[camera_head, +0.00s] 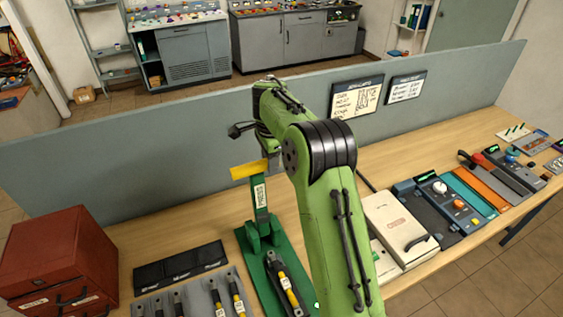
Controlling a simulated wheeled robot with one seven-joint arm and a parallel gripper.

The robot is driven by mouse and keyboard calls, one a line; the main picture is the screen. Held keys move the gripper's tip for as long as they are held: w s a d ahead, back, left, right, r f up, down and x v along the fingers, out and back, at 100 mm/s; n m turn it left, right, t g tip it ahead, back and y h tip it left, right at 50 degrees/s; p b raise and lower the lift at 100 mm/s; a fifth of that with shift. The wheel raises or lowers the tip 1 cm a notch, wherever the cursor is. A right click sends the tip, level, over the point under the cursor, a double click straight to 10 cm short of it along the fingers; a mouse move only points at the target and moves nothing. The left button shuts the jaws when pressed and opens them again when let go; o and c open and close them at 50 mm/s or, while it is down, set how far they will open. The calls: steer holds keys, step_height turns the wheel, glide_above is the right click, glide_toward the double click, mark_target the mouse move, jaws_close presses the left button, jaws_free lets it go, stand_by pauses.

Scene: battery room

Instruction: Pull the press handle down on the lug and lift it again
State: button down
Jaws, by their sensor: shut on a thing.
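The green press (262,225) stands on the bench, with a white label on its upright column and a yellow piece (249,170) across its top. A black and yellow cable piece (288,287) lies on its green base. Its lug end points toward the foot of the column; the exact contact cannot be made out. My green arm reaches over the press from the front. My gripper (268,150) is near the top of the press, partly hidden by my arm, and is shut on the press handle. The handle itself is mostly hidden; a dark rod (366,181) shows right of my arm.
A red drawer box (60,255) stands at the left. A grey tray (200,296) holds several cable pieces beside the press. A cream case (400,228) and control panels (450,205) lie to the right. A grey partition (150,170) runs behind the bench.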

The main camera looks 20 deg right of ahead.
steer(key=w, duration=0.1)
steer(key=w+f, duration=0.1)
steer(key=shift+w+a+f+p, duration=0.1)
steer(key=shift+w+f+p, duration=0.15)
steer(key=shift+w+p, duration=0.1)
steer(key=c, duration=1.1)
jaws_free()
steer(key=shift+o, duration=1.1)
steer(key=shift+w+f, duration=0.1)
steer(key=shift+w, duration=0.05)
steer(key=shift+o, duration=0.7)
steer(key=shift+w, duration=0.35)
step_height(320, 180, up, 12)
steer(key=s, duration=0.1)
